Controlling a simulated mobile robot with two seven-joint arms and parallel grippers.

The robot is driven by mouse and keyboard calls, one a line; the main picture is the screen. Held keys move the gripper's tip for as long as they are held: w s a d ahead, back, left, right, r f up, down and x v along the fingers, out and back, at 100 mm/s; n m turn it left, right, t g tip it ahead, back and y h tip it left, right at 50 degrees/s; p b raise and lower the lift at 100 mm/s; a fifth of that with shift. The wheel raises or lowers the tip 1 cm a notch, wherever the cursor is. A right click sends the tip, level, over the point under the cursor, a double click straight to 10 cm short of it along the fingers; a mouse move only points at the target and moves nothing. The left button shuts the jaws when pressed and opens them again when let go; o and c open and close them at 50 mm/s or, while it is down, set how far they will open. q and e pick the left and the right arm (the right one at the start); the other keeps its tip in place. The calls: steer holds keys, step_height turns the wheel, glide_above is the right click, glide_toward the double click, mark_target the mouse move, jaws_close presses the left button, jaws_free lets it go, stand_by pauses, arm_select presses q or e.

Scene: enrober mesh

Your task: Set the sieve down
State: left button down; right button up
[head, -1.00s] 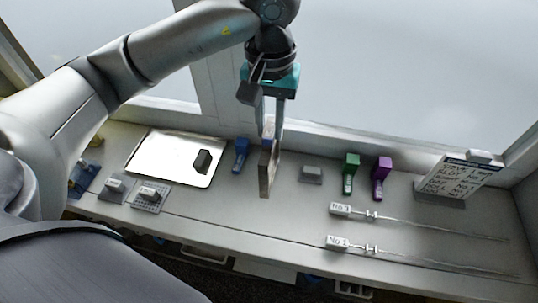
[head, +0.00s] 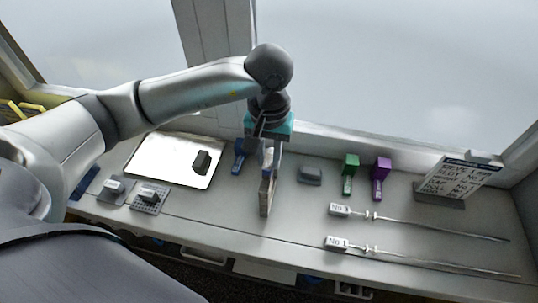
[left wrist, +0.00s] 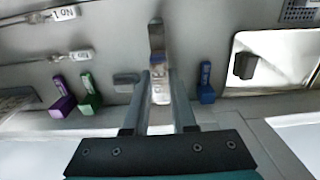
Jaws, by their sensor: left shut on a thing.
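My left gripper (head: 269,156) is shut on the sieve (head: 266,192), a thin, flat, brownish-grey piece seen nearly edge-on. The sieve hangs upright below the fingers over the middle of the counter. I cannot tell whether its lower edge touches the surface. In the left wrist view the sieve (left wrist: 156,40) shows end-on beyond the fingertips (left wrist: 158,76), with a pale blue and white part between them. My right gripper is not in view.
On the counter (head: 300,222), a blue holder (head: 238,158) and white tray (head: 150,160) with a dark block (head: 202,161) stand left. A grey block (head: 310,174), green holder (head: 350,170), purple holder (head: 381,175), labelled rods (head: 420,222) and sign (head: 460,178) lie right.

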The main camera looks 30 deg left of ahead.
arm_select(q)
steer(key=shift+f, duration=0.15)
steer(key=c, duration=0.7)
jaws_free()
steer(key=shift+c, duration=0.2)
